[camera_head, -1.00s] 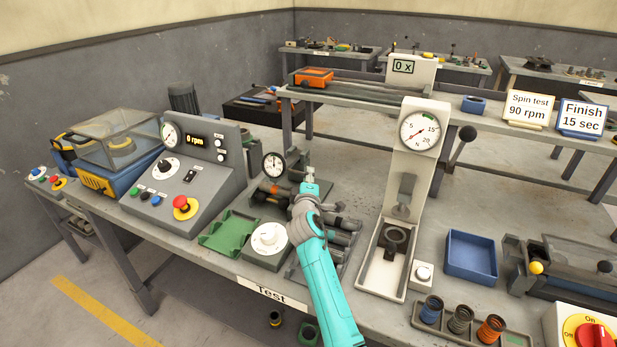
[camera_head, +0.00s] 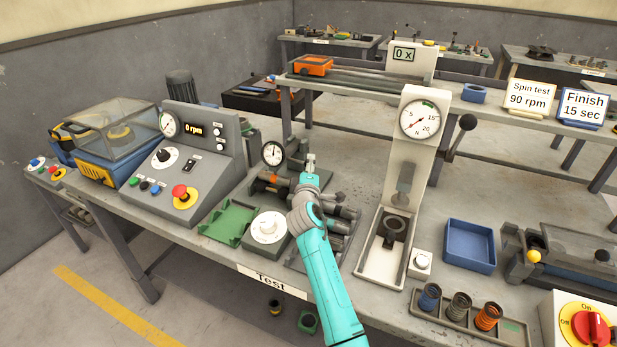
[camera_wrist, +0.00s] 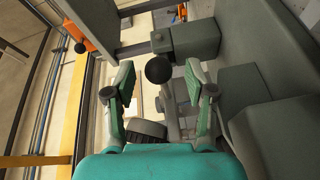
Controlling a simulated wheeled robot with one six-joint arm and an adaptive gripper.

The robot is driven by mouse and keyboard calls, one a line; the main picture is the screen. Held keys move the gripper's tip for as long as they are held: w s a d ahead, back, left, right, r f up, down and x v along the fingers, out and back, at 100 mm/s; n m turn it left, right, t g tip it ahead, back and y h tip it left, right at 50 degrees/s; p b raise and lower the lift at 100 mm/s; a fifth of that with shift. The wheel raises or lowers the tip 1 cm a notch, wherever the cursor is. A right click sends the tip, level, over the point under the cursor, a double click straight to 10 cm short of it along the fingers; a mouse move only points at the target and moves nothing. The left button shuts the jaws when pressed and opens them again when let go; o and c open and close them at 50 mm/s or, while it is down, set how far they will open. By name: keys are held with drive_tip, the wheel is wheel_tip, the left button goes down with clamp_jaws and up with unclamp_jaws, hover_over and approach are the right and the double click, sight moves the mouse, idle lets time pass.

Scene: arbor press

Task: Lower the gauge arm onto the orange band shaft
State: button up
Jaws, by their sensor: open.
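The gauge (camera_head: 273,153), a round white dial, stands above the rack of dark shafts left of my gripper. The orange band shaft (camera_head: 273,178) lies just below the dial; I cannot tell whether the gauge tip touches it. My gripper (camera_head: 310,163) is over the right part of this fixture, and my arm hides some of the shafts. In the wrist view my gripper (camera_wrist: 159,82) is open, with one finger on each side. A black round knob (camera_wrist: 158,70) shows between the fingers, apart from both; its depth is hard to judge. A dark grey block (camera_wrist: 193,40) is close behind it.
The control box (camera_head: 195,165) is at the left.

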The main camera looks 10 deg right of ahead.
drive_tip(key=v, duration=1.1)
drive_tip(key=shift+s, duration=0.3)
